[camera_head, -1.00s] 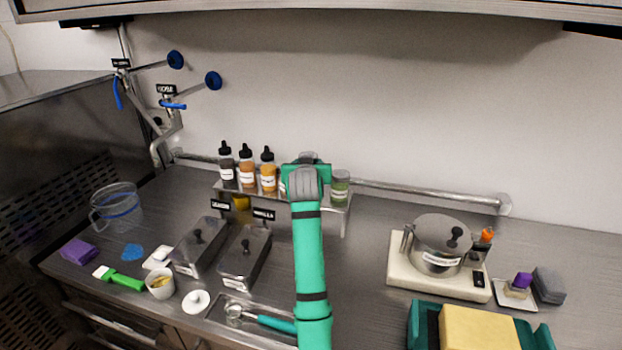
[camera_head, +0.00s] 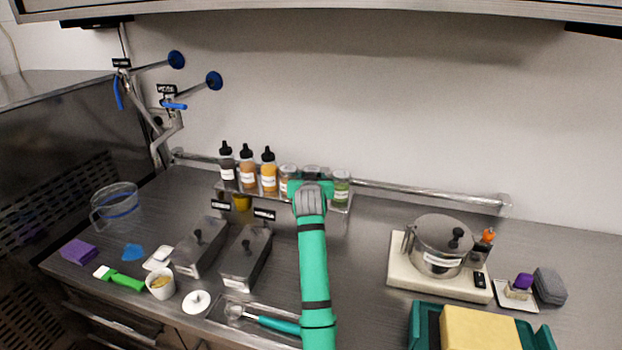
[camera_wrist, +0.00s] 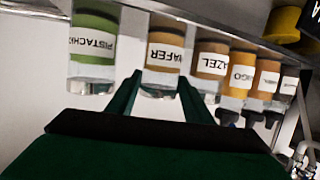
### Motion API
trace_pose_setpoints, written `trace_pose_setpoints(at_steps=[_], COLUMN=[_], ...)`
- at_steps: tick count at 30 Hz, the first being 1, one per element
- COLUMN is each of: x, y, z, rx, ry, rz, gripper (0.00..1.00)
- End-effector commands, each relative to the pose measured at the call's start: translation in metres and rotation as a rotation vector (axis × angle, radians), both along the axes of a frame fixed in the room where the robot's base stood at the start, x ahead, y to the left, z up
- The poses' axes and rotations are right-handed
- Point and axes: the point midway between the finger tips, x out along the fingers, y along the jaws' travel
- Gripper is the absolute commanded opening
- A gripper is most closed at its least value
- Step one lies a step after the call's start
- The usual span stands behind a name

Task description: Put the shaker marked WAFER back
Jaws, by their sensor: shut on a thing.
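The WAFER shaker (camera_wrist: 166,52) has an orange-brown body, a white label and a clear end. In the wrist view it sits between the fingers of my gripper (camera_wrist: 160,84), which is shut on it. It is level with the row of containers, between the green PISTACHIO shaker (camera_wrist: 93,45) and the shaker with a label ending in AZEL (camera_wrist: 210,65). In the head view my gripper (camera_head: 311,186) is at the bottle shelf (camera_head: 336,207) and mostly hides the WAFER shaker. I cannot tell whether its base touches the shelf.
The PISTACHIO shaker (camera_head: 341,186) stands close on the right, and the AZEL shaker (camera_head: 288,177) close on the left. Dark-capped bottles (camera_head: 247,168) stand further left. Lidded pans (camera_head: 245,257) are below the shelf. A pot (camera_head: 441,244) stands at right.

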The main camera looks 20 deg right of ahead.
Motion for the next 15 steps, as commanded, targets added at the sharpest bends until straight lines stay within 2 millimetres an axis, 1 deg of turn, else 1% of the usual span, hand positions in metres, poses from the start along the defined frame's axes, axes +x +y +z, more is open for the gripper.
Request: trace_pose_setpoints(at_steps=[1, 2, 12, 15], x=[-0.0004, -0.0004, 0.0006, -0.0049], y=[-0.0008, -0.0009, 0.002, 0.0043], z=[-0.0012, -0.0011, 0.0019, 0.0031], rx=[0.001, 0.0, 0.0, 0.001], ry=[0.001, 0.001, 0.0, 0.001], rz=[-0.001, -0.001, 0.002, 0.002], gripper=[0.51, 0.54, 0.54, 0.54])
